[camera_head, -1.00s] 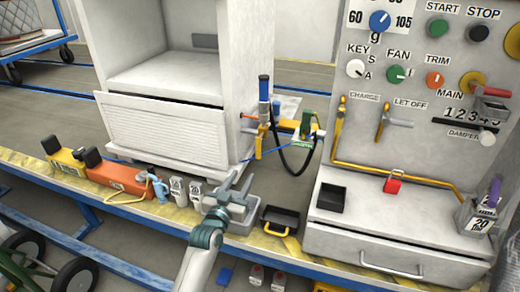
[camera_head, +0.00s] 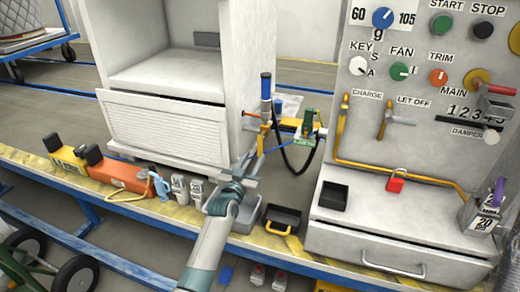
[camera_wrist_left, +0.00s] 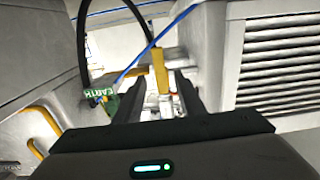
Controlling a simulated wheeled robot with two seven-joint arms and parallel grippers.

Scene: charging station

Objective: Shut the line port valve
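A yellow lever (camera_head: 261,139) hangs below an upright fitting with a blue top (camera_head: 266,86) beside the white cabinet; I take it to be the line port valve's handle. In the left wrist view the yellow lever (camera_wrist_left: 160,70) appears between my finger lines, beyond the tips. My left gripper (camera_head: 248,164) is just below and left of the lever in the head view. Its two dark fingers stand apart in the left wrist view (camera_wrist_left: 160,100), with nothing clearly held. Whether a finger touches the lever cannot be told. My right gripper is in neither view.
A green EARTH tag (camera_head: 304,144) and a black hose (camera_head: 290,168) are right of the lever. A thin blue line runs across it. The white cabinet (camera_head: 160,125) is left; the control panel (camera_head: 430,150) is right. A grey tray (camera_head: 250,214) lies under my left arm.

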